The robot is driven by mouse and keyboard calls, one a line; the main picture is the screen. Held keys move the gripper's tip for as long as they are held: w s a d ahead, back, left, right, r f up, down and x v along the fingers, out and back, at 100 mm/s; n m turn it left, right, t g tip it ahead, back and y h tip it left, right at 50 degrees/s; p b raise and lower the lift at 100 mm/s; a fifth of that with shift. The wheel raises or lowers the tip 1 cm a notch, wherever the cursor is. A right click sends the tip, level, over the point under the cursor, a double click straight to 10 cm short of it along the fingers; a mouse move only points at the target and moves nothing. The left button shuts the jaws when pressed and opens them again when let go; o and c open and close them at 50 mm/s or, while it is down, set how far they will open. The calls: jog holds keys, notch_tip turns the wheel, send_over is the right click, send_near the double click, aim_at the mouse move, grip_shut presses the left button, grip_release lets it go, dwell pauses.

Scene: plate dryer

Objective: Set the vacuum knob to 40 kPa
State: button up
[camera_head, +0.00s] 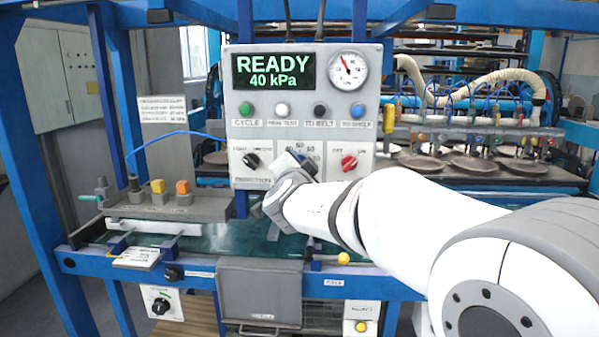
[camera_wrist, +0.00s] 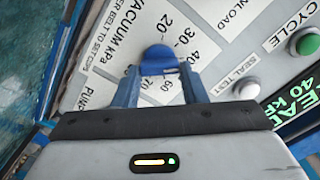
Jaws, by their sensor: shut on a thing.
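The blue vacuum knob (camera_wrist: 158,58) shows in the wrist view on the pale panel, beside the label VACUUM kPa. My gripper (camera_wrist: 158,74) is shut on it, with one blue finger on either side. Scale marks 20, 30 and 40 lie above and right of the knob; 60 and 70 show between the fingers. Which mark its pointer meets, I cannot tell. The display (camera_head: 273,69) reads READY 40 kPa in green.
A round gauge (camera_head: 347,70) sits right of the display. Below are green (camera_head: 246,109), white (camera_head: 282,109), black and blue buttons. A black knob (camera_head: 251,160) is left of my gripper and a red knob (camera_head: 349,162) right. Several plates lie on a rack at right.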

dwell(0.4)
jog(key=o, duration=1)
jog(key=s, duration=0.8)
jog(key=shift+a, duration=0.2)
